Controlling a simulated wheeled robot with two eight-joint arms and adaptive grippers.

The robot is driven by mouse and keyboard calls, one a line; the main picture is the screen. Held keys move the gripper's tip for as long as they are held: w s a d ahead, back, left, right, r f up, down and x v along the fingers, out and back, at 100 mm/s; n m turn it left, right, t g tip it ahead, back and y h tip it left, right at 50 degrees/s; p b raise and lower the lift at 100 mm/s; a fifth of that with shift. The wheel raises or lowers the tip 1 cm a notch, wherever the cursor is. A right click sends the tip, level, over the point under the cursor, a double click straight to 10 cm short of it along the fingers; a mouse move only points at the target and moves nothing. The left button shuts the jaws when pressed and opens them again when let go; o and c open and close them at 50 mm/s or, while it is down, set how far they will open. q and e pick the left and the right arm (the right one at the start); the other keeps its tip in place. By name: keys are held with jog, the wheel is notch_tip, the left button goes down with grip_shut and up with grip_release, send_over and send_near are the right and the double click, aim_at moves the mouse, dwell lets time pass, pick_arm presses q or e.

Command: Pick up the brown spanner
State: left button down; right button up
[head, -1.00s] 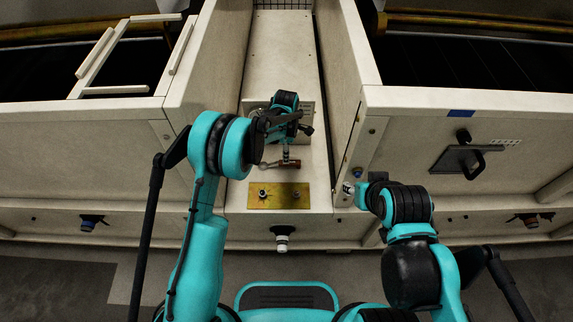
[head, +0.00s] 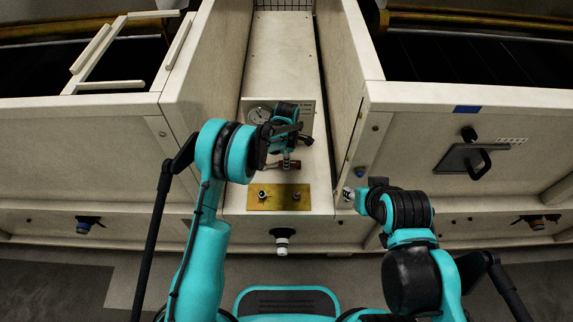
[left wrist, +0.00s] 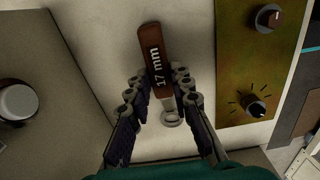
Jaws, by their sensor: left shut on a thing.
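The brown spanner (left wrist: 151,58) has a brown handle marked "17 mm" and a pale metal ring end. In the left wrist view it lies between both fingers of my left gripper (left wrist: 160,84), which is shut on it. In the head view the spanner (head: 293,164) shows small below my left gripper (head: 286,154), over the pale bench panel; I cannot tell whether it still touches the surface. My right gripper (head: 347,194) is at the panel's right side, small and partly hidden by its own arm.
A brass plate (head: 279,197) with two knobs sits in front of the spanner. A round gauge (head: 259,114) is behind it to the left. Pale hopper walls (head: 349,90) rise on both sides of the narrow channel. A white-tipped knob (head: 282,240) sticks out below.

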pick_arm(q)
notch_tip(320, 180, up, 10)
jog(key=p, duration=0.3)
jog(key=shift+p, duration=0.35)
pick_arm(e)
notch_tip(320, 180, up, 4)
jog(key=shift+f, duration=0.1)
